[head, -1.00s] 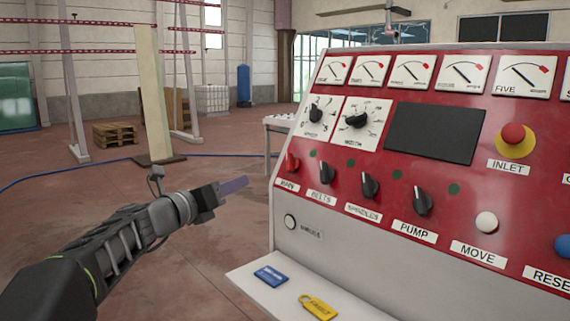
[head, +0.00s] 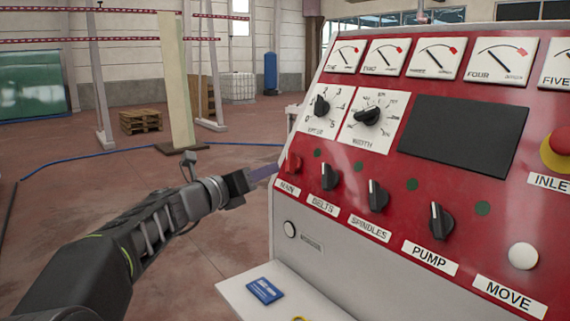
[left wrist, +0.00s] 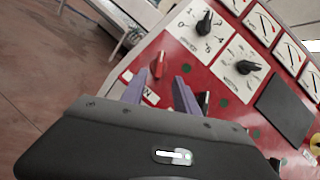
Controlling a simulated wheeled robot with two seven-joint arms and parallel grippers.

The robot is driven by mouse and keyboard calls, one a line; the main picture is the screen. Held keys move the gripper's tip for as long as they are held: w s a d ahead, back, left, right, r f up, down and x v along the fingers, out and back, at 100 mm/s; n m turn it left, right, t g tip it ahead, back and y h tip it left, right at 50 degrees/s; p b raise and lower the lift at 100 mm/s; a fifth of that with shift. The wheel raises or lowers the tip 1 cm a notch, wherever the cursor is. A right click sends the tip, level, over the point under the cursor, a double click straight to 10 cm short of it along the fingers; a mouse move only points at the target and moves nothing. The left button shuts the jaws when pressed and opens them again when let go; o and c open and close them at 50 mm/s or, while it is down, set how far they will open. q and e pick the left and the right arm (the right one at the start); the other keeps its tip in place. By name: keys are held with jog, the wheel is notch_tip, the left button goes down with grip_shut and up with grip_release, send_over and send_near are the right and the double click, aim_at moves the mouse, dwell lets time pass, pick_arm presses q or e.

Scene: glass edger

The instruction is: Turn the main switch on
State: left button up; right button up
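The red main switch (head: 293,164) sits at the left end of the switch row on the red control panel (head: 345,150), above the label "MAIN" (head: 288,188). In the left wrist view the red knob (left wrist: 158,65) stands just beyond the fingers. My left gripper (head: 264,173) is just left of the switch in the head view. Its two purple fingers (left wrist: 160,90) are apart with nothing between them. I cannot tell whether a finger touches the knob. My right gripper is not in view.
Black knobs for belts (head: 329,177), spindles (head: 377,196) and pump (head: 440,221) are right of the main switch. A white ledge (head: 285,295) below holds a blue tag (head: 264,291). A wooden pallet (head: 140,121) stands far back on the floor.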

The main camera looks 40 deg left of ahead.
aim_at(287, 163)
pick_arm(q)
jog(key=shift+w+p, duration=0.9)
jog(key=shift+w, duration=3.1)
grip_shut()
